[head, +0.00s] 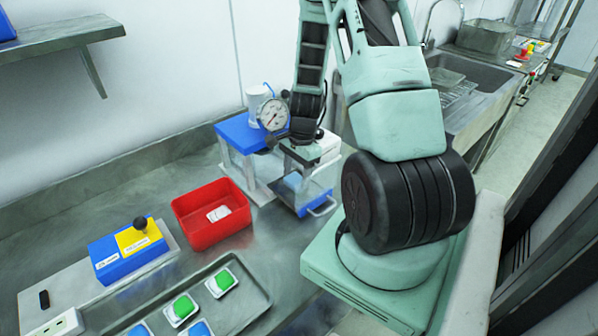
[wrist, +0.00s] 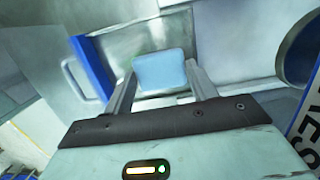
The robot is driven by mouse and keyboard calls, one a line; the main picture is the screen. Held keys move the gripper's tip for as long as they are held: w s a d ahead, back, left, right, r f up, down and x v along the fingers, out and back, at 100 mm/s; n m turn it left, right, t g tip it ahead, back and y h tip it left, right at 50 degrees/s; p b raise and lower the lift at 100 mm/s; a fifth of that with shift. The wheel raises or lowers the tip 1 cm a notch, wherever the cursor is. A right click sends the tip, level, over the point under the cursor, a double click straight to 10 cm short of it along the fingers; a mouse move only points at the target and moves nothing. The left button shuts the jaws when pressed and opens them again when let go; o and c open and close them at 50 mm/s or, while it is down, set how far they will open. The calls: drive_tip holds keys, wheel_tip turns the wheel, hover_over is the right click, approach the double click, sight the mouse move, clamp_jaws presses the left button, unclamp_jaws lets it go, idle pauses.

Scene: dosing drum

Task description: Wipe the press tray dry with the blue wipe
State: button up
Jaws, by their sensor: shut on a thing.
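My gripper (head: 297,167) is low over the press tray, at the right side of the press. It is shut on the light blue wipe (wrist: 160,70), which sits between the two fingertips in the wrist view. The wipe also shows as a pale blue patch under the gripper in the head view (head: 293,181). The press tray has a blue front (head: 312,207) with a handle, and sticks out of the press. In the wrist view its blue front (wrist: 92,66) is at the left. Whether the wipe touches the tray floor, and any wetness there, I cannot tell.
The press (head: 237,134) has a blue top and a round gauge (head: 273,114). A red bin (head: 207,233) holding a white card stands left of it. A blue and yellow box (head: 127,254) with a black knob and a tray (head: 258,290) of green and blue pieces are nearer.

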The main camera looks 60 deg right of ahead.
drive_tip(key=shift+w+a, duration=0.15)
drive_tip(key=shift+a, duration=0.6)
drive_tip(key=shift+w+a, duration=0.15)
drive_tip(key=shift+a, duration=0.55)
drive_tip(key=shift+s+d, duration=0.25)
drive_tip(key=shift+d, duration=0.75)
drive_tip(key=shift+s+d, duration=0.2)
drive_tip(key=shift+d, duration=0.75)
drive_tip(key=shift+w+a, duration=0.25)
drive_tip(key=shift+a, duration=0.75)
drive_tip(key=shift+w+a, duration=0.2)
drive_tip(key=shift+a, duration=0.75)
drive_tip(key=shift+d, duration=0.1)
drive_tip(key=shift+s+d+p, duration=0.15)
drive_tip(key=shift+s+d, duration=0.1)
drive_tip(key=shift+d, duration=0.7)
drive_tip(key=shift+s+d+p, duration=0.15)
drive_tip(key=shift+s+d, duration=0.05)
drive_tip(key=shift+d, duration=0.7)
drive_tip(key=shift+w+a, duration=0.25)
drive_tip(key=shift+a, duration=0.75)
drive_tip(key=shift+w+a, duration=0.2)
drive_tip(key=shift+a, duration=0.75)
